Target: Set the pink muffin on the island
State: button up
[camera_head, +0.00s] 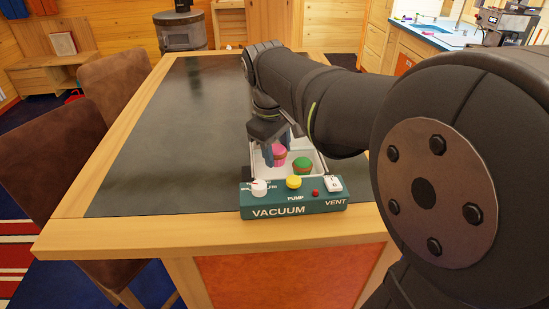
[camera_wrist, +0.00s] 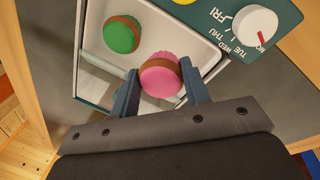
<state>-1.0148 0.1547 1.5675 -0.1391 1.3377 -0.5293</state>
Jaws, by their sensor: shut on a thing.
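The pink muffin (camera_head: 276,154) has a brown band and shows between my gripper's fingers in the wrist view (camera_wrist: 161,77). My gripper (camera_wrist: 160,90) is shut on it, one blue-grey finger on each side; in the head view my gripper (camera_head: 273,152) is at the white tray. The muffin is over or inside the tray; its exact height I cannot tell. The island (camera_head: 170,140) has a dark top with a light wooden border.
A green muffin (camera_head: 302,165) sits in the white tray (camera_wrist: 205,40) beside the pink one. The tray belongs to a teal vacuum box (camera_head: 293,204) with knobs at its front. The island top left of it is clear. Brown chairs (camera_head: 52,122) stand along the left side.

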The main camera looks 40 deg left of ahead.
jog(key=w+d+r, duration=0.4)
jog(key=d+r, duration=0.2)
jog(key=d, duration=0.4)
jog(key=w+d, duration=0.4)
jog(key=d, duration=0.6)
jog(key=w+d, duration=0.4)
jog(key=d, duration=0.5)
jog(key=a+f, duration=0.2)
jog(key=a, duration=0.1)
jog(key=a+f, duration=0.3)
jog(key=a, duration=0.1)
jog(key=w+a+f, duration=0.1)
jog(key=a+f, duration=0.1)
jog(key=a, duration=0.2)
jog(key=shift+f, duration=2.2)
jog(key=o, duration=0.5)
jog(key=shift+f, duration=0.15)
jog(key=o, duration=0.5)
jog(key=shift+c, duration=0.2)
jog(key=shift+w, duration=0.1)
